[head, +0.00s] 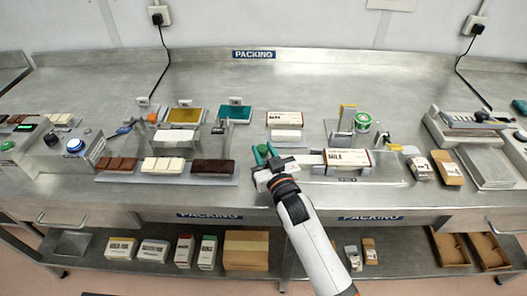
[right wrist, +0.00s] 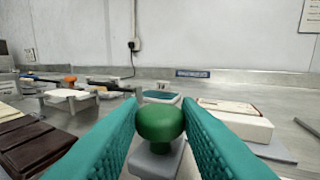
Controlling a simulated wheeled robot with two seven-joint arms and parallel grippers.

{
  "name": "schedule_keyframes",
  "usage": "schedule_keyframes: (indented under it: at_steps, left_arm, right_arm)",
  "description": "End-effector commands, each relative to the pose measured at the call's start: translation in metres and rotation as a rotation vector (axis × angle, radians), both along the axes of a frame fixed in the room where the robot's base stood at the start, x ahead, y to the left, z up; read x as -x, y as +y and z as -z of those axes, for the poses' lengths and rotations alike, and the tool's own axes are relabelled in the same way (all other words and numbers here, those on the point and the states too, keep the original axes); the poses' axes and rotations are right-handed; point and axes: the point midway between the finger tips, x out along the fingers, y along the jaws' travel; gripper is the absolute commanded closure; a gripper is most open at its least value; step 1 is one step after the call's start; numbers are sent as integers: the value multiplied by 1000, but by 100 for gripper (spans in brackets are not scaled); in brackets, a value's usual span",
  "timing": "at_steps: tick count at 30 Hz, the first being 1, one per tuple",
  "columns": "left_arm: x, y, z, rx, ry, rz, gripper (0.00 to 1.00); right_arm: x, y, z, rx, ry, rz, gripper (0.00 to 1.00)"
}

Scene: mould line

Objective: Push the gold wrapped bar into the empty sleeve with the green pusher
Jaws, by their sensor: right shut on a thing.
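My right gripper (head: 264,156) is at the left end of a pale track (head: 309,159) that leads right to a sleeve. In the right wrist view, its teal fingers (right wrist: 160,135) are on either side of the pusher's round green knob (right wrist: 160,122), which sits on a grey block. The sleeve (head: 346,158), white with brown ends, lies on a low stand; its inside is hidden. I cannot make out the gold wrapped bar for certain; a small yellow-gold piece (head: 395,147) shows right of the sleeve. My left gripper is not in view.
Unwrapped chocolate bars (head: 213,167) lie on a tray to the left. A white labelled box (head: 284,119) stands behind the gripper, and a green-topped roll (head: 362,121) behind the sleeve. Small packs (head: 420,168) lie at right.

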Motion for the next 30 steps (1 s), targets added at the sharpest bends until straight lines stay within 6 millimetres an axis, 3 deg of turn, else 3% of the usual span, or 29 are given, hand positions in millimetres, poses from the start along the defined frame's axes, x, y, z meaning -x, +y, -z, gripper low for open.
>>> schedule_keyframes:
  at_steps: [8,9,12,23,30]
  left_arm:
    - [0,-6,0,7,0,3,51]
    - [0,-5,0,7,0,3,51]
    - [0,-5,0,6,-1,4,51]
    - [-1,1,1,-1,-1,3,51]
    - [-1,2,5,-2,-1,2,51]
  right_arm:
    - [2,5,-1,-6,-2,-9,100]
    - [2,5,-2,-6,-2,-9,63]
    - [2,5,-1,-5,-1,-8,50]
    - [6,1,0,-3,0,-6,50]
    - [41,-13,2,-3,1,-7,50]
